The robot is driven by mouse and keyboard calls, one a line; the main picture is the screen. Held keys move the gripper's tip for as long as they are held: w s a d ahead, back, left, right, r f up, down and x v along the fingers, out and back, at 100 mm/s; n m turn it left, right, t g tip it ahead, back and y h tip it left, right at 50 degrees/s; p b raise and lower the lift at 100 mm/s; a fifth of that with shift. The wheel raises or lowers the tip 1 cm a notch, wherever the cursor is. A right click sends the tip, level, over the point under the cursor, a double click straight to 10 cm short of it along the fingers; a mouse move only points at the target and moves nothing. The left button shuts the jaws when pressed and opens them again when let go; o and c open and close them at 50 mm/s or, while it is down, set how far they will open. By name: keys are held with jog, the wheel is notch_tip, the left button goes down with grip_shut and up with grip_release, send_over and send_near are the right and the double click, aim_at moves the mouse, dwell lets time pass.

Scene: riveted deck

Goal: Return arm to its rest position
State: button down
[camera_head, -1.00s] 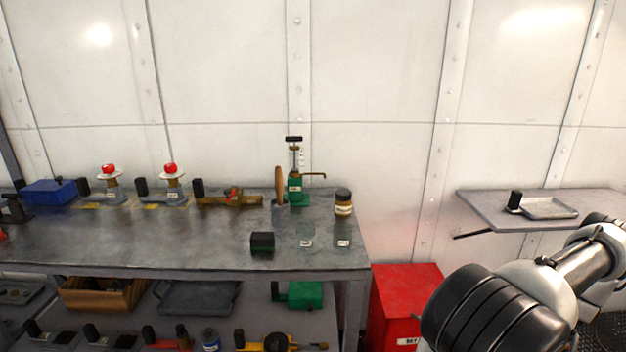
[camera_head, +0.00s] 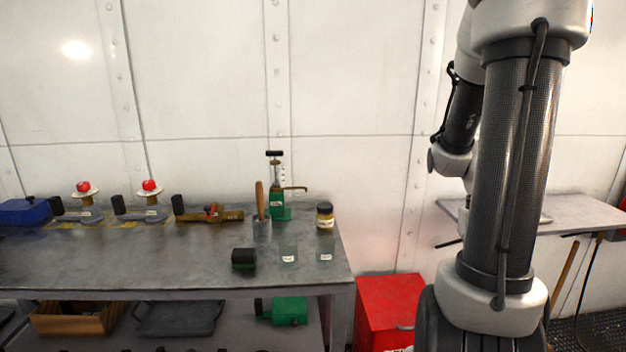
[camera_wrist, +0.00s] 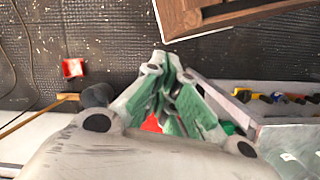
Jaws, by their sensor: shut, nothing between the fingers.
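My gripper (camera_wrist: 172,75) shows in the wrist view, its green-padded fingers together and nothing held between them. Below it lies dark textured floor, with a patch of red just behind the fingers. In the head view my arm stands raised and folded on the right side. My gripper is not visible in the head view.
A metal workbench (camera_head: 130,262) with several tools and jars stands left of my arm. A red bin (camera_head: 388,310) stands beside it. A wall shelf (camera_head: 585,214) is partly behind my arm. In the wrist view, a wooden box (camera_wrist: 200,15) is close to the fingers.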

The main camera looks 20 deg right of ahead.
jog(key=w+a+r+n+t, duration=0.3)
jog(key=a+r+n+t, duration=0.3)
jog(key=a+r, duration=0.9)
jog(key=shift+a+r+t+h, duration=0.4)
jog(key=shift+r+t, duration=0.1)
jog(key=shift+r, duration=0.05)
jog(key=shift+w, duration=0.1)
